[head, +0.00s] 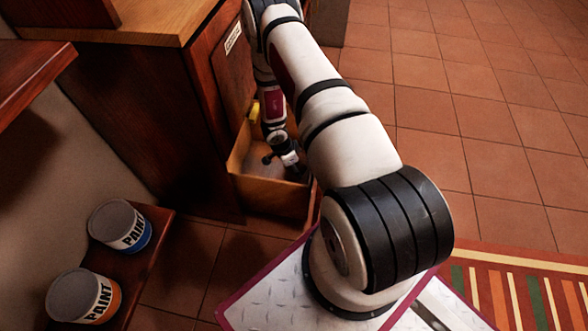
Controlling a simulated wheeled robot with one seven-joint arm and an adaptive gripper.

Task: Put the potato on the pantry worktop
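My gripper (289,162) points down into an open wooden drawer (268,194) at the bottom of the dark wood cabinet. Its fingers are small and partly hidden by my wrist and the drawer, so I cannot tell whether they are open or shut. No potato can be made out; the inside of the drawer is partly covered by my arm. A light wood worktop (150,22) tops the cabinet at the upper left; I cannot tell whether it is the pantry worktop.
A small yellow thing (254,112) shows at the drawer's back. Two paint cans, one blue-banded (120,226) and one orange-banded (83,296), stand on a low dark shelf at lower left. Tiled floor (480,120) is clear at right; a striped rug (530,290) lies at lower right.

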